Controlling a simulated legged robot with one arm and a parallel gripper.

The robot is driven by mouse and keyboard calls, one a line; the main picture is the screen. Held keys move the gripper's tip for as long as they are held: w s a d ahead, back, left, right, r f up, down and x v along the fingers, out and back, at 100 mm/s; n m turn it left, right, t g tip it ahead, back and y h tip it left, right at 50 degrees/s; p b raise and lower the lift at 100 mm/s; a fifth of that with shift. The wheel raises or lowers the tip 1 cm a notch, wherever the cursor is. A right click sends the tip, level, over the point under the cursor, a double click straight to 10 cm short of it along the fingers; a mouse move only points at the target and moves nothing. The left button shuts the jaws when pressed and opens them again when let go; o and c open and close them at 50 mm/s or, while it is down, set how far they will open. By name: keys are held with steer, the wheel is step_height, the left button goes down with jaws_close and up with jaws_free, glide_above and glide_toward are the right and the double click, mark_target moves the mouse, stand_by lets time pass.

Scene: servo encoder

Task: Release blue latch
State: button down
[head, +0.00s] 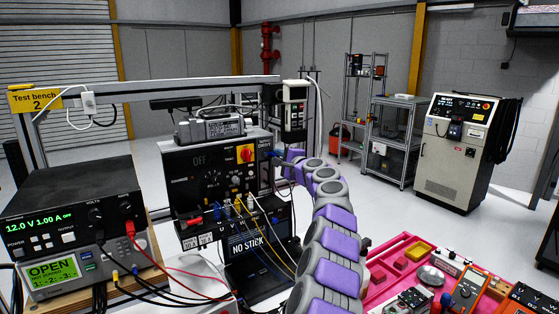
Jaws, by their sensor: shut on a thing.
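A small bit of blue, the blue latch (267,154), shows at the right edge of the black control box (185,175). My arm, grey and purple, reaches up from the bottom to the right side of this box. My gripper (281,157) is at the blue latch and shut on it. The fingers are small and partly hidden against the box, so the exact grip on the latch is hard to see.
A power supply (70,205) stands at the left with red and black leads. Blue and yellow cables (258,235) hang from the box front, close to my arm. A pink tray (385,268) with tools and a multimeter (467,291) lies at the lower right.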

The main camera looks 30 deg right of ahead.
steer(key=shift+a, duration=0.1)
steer(key=c, duration=1.1)
jaws_free()
steer(key=shift+s+d+f, duration=0.1)
steer(key=shift+s+d, duration=0.2)
steer(key=shift+s, duration=2.55)
steer(key=shift+s+d+r, duration=0.1)
steer(key=shift+s+d, duration=0.25)
steer(key=shift+s, duration=2.5)
steer(key=shift+s+d+f, duration=0.1)
steer(key=shift+s+d, duration=0.2)
steer(key=shift+s, duration=2.55)
